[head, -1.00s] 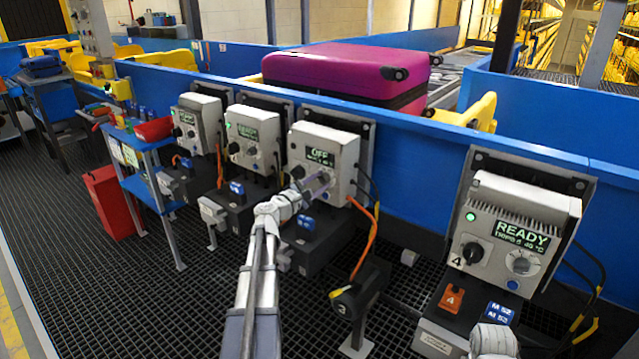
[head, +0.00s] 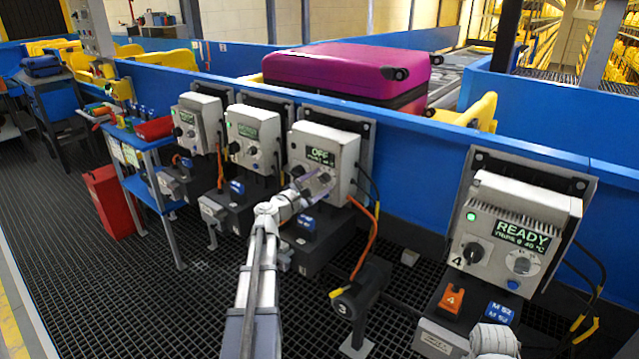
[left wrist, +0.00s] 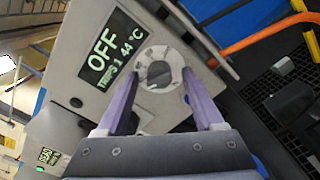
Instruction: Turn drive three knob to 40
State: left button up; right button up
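The drive three box (head: 340,150) is a light grey housing in the middle of the head view. Its display reads OFF, and in the left wrist view the display (left wrist: 113,48) reads OFF, TRIPS 1, 44 °C. A round grey dial knob (left wrist: 158,68) sits beside that display. My left gripper (head: 314,186) is at the box's front face. In the left wrist view its purple fingers (left wrist: 160,80) are apart, one on each side of the knob. I cannot tell whether they touch it. The knob's scale is not readable. My right gripper's fingers are not in view.
The drive four box (head: 515,235) at right reads READY. Two more drive boxes (head: 252,135) stand to the left. An orange cable (head: 366,235) hangs below drive three. A blue conveyor wall (head: 420,160) runs behind, with a magenta suitcase (head: 345,70) beyond it.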

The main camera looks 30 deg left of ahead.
pick_arm(q)
jog(key=s, duration=0.7)
jog(key=shift+s+a, duration=0.3)
jog(key=shift+s, duration=0.1)
dwell(0.3)
jog(key=s+d+f+m+g+h+p, duration=0.1)
jog(key=d+m+g+h+p, duration=0.85)
jog(key=d, duration=2.25)
jog(key=s+d+m+g+y+p, duration=0.55)
jog(key=s+d+m+p, duration=0.35)
jog(key=m, duration=0.4)
jog(key=s+d+r+m+g+y+p, duration=0.1)
jog(key=s+d+m+y+p, duration=0.1)
jog(key=s, duration=0.3)
jog(key=s+d+r+m+g+y+p, duration=0.1)
jog(key=s+r+m+g+y+p, duration=0.1)
jog(key=s+m+y+p, duration=0.1)
jog(key=s+m+y, duration=0.1)
jog(key=s+m, duration=0.1)
jog(key=s, duration=0.1)
jog(key=shift+s+d+y+p, duration=0.25)
jog(key=shift+d+y+p, duration=0.05)
jog(key=shift+d, duration=0.05)
